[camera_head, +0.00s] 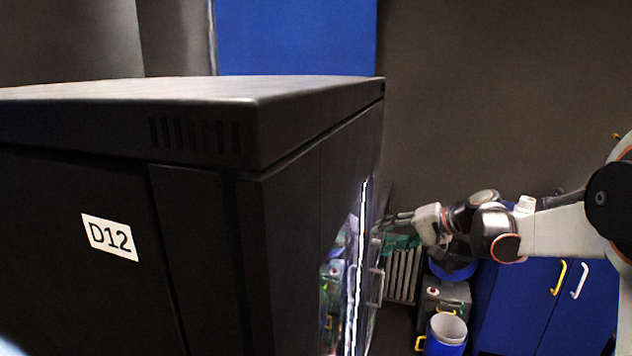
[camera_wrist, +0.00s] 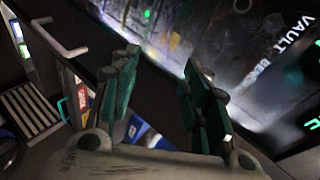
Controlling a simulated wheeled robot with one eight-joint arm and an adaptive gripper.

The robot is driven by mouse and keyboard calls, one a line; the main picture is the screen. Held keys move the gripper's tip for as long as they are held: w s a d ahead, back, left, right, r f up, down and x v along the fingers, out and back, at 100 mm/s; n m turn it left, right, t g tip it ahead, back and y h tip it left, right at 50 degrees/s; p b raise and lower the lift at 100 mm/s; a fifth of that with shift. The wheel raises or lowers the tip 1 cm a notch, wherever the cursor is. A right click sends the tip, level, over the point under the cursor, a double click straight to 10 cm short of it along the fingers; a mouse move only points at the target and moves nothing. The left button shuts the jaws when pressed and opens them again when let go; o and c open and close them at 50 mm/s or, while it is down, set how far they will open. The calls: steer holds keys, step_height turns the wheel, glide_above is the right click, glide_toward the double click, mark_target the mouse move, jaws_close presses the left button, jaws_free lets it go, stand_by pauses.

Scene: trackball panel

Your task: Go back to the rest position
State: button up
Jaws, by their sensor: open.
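My gripper (camera_head: 388,220) reaches in from the right in the head view, at the front of a tall black cabinet (camera_head: 200,130) labelled D12. In the wrist view, its two dark green-edged fingers (camera_wrist: 161,58) stand apart with nothing held between them. They point at a dark glossy panel (camera_wrist: 255,75) with white lettering and green lights. I cannot tell whether a fingertip touches the panel. The trackball cannot be made out in either view.
A pale bar handle (camera_wrist: 55,40) sticks out at upper left in the wrist view. In the head view, blue cupboards (camera_head: 545,305), a blue bin (camera_head: 446,333) and a grey box (camera_head: 440,295) stand below my arm. The dark wall above my arm is clear.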

steer(key=s+a+r+n+t+h, duration=0.1)
steer(key=s+a+r+n+h, duration=0.15)
steer(key=s, duration=0.65)
steer(key=s+a+r+n+h, duration=0.1)
steer(key=s+n+h, duration=0.15)
steer(key=s, duration=0.65)
steer(key=s+d+f+h, duration=0.1)
steer(key=s+f, duration=0.2)
steer(key=s, duration=0.3)
steer(key=s+d+f+h+b, duration=0.1)
steer(key=s+d+f+h, duration=0.1)
steer(key=s, duration=0.4)
steer(key=s+d+f+m+h+b, duration=0.1)
steer(key=s+f, duration=0.3)
steer(key=s, duration=0.2)
steer(key=shift+s+d+f+g+h, duration=0.2)
steer(key=shift+s+g+h, duration=0.1)
steer(key=shift+h, duration=0.1)
